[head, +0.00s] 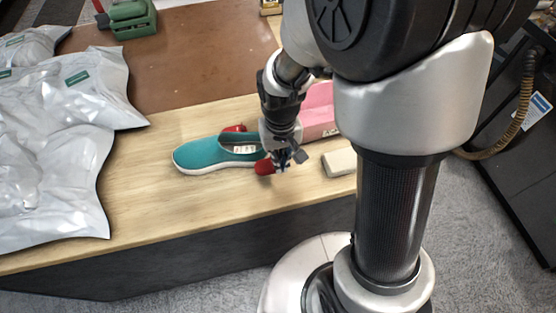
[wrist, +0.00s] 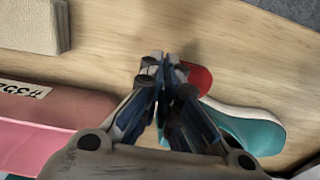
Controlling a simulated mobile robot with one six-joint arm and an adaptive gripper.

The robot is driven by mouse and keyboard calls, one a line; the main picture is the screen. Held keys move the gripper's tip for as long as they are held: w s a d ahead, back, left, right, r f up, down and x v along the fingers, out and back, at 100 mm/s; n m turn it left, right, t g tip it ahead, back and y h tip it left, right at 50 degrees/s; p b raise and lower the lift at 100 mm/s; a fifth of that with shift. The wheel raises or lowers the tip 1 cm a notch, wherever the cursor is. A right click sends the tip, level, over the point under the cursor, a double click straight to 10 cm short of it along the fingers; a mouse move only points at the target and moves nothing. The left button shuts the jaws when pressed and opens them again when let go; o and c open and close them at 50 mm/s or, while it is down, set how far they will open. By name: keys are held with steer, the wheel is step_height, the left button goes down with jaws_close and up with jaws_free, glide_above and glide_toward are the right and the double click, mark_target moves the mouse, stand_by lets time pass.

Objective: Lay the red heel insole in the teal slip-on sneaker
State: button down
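The teal slip-on sneaker (head: 205,155) lies on the wooden table in the head view, its toe to the left and its dark opening facing up. Part of it shows at the right in the wrist view (wrist: 252,132). The red heel insole (head: 264,168) is at my gripper's fingertips (head: 284,160), by the sneaker's heel end. In the wrist view the insole (wrist: 201,78) juts out to the right of the fingertips (wrist: 161,65). The fingers are nearly together and look shut on its edge, though the contact is partly hidden.
Another red thing (head: 234,128) shows behind the sneaker. A pink box (head: 319,108) stands behind my gripper, and a beige block (head: 341,162) lies to its right. Grey plastic bags (head: 60,130) cover the table's left. The wood in front of the sneaker is bare.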

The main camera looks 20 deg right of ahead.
mark_target(280, 175)
steer(key=shift+f+b, duration=0.7)
steer(key=shift+f, duration=1.45)
steer(key=shift+f, duration=0.1)
steer(key=shift+f, duration=0.15)
steer(key=c, duration=1.8)
jaws_free()
